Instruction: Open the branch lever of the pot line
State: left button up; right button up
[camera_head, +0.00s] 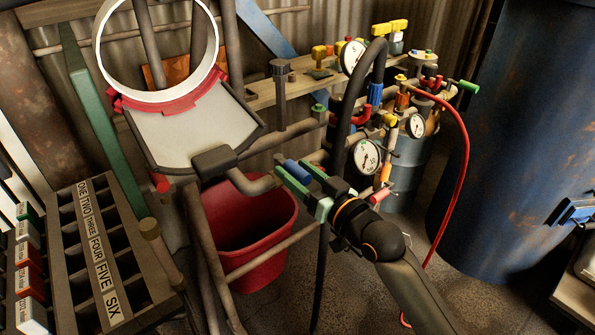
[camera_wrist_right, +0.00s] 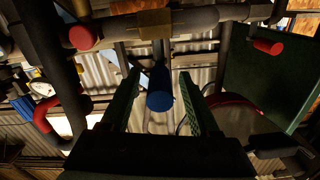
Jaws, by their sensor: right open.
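My right gripper (camera_head: 293,170) is open at the pipework in the middle of the head view, with its green fingers spread. A blue lever handle (camera_head: 298,172) lies between the fingers. In the right wrist view this blue handle (camera_wrist_right: 160,92) sits between the two open fingers (camera_wrist_right: 159,76), with a visible gap on each side. It hangs from a dark pipe (camera_wrist_right: 200,18) with a brass-coloured fitting. I cannot tell from the frames whether this is the branch lever. My left gripper is not in view.
Gauges (camera_head: 366,157), coloured valves and a red hose (camera_head: 466,150) crowd the right of the gripper. A red bin (camera_head: 255,250) stands below it. A hopper with a white ring (camera_head: 158,98) is at left, a numbered rack (camera_head: 140,290) at lower left, a blue drum (camera_head: 520,140) at right.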

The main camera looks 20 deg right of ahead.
jog(key=shift+c, duration=0.4)
grip_shut()
dwell(0.9)
